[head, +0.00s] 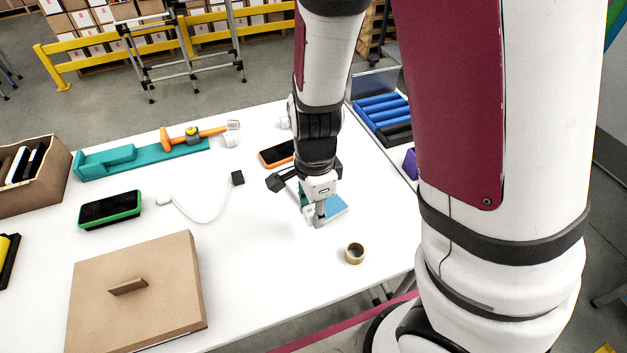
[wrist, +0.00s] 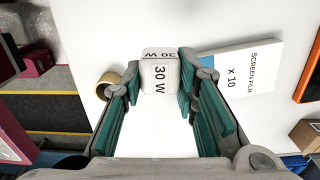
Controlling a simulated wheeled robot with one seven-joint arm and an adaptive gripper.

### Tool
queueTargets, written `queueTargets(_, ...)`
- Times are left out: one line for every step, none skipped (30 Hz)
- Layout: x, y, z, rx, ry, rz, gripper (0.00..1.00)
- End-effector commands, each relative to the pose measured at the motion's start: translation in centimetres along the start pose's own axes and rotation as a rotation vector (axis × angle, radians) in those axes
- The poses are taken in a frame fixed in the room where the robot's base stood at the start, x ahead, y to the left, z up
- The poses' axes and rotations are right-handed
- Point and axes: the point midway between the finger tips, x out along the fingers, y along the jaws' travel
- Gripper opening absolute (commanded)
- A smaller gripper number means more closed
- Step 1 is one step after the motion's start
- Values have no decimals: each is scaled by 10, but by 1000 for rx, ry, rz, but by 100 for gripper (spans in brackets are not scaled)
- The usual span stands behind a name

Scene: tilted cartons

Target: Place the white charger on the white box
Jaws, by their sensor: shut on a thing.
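The white charger (wrist: 160,75), marked 30 W, sits between my fingertips in the wrist view. My gripper (wrist: 161,80) is shut on it. In the head view my gripper (head: 316,213) is low over the right part of the white table, and the charger is hard to make out there. The white box (wrist: 245,70), printed SCREEN FILM x 10, lies just right of the charger in the wrist view, partly behind a finger. Its blue part (head: 335,206) shows beside my gripper in the head view. I cannot tell how high the charger is held.
A tape roll (head: 355,253) stands close to my gripper. An orange-edged phone (head: 275,154) lies behind it. A white cable (head: 205,217), a green phone (head: 110,209) and a brown carton (head: 137,290) are to the left.

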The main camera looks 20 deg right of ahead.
Motion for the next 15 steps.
queueTargets(2,-13,-7,5,1,-1,0)
queueTargets(3,-20,-10,4,1,0,0)
queueTargets(4,-29,-14,4,1,-1,0)
queueTargets(4,-35,-17,4,1,-1,0)
queueTargets(5,-42,-19,3,1,0,0)
queueTargets(6,-51,-24,3,1,-1,0)
queueTargets(6,-57,-26,3,1,0,0)
queueTargets(7,-63,-29,2,1,0,0)
queueTargets(8,-71,-33,1,0,0,0)
queueTargets(8,-77,-35,1,1,0,0)
queueTargets(9,-82,-38,1,0,0,0)
queueTargets(9,-88,-40,0,0,1,0)
queueTargets(9,-92,-42,-1,0,0,0)
queueTargets(10,-95,-43,-1,0,1,0)
queueTargets(10,-98,-45,-1,0,1,0)
